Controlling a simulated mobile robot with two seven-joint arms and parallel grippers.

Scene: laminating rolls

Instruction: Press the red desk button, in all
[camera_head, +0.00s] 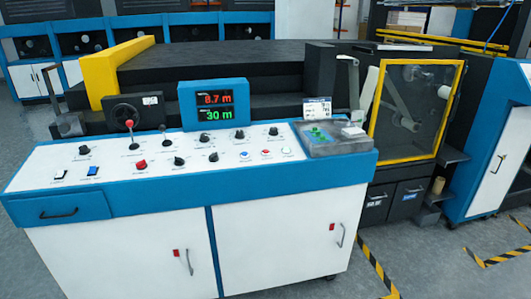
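The white-topped control desk (215,170) with blue edges stands in front of me. A larger red knob or button (140,165) sits at its left middle. A small red button (266,153) sits in a row at the right, between a small blue button (245,155) and a small white button (286,151). Which one the task means, and whether any is pressed in, I cannot tell. A display (215,104) on the desk reads 8.7 m in red and 30 m in green. Neither of my grippers is in view.
A lever with a red knob (129,124) and several black knobs stand on the desk. A grey panel with a green part (318,135) is at its right end. Behind are a dark machine (215,55) and a yellow-framed window (415,100). Space above the desk top is clear.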

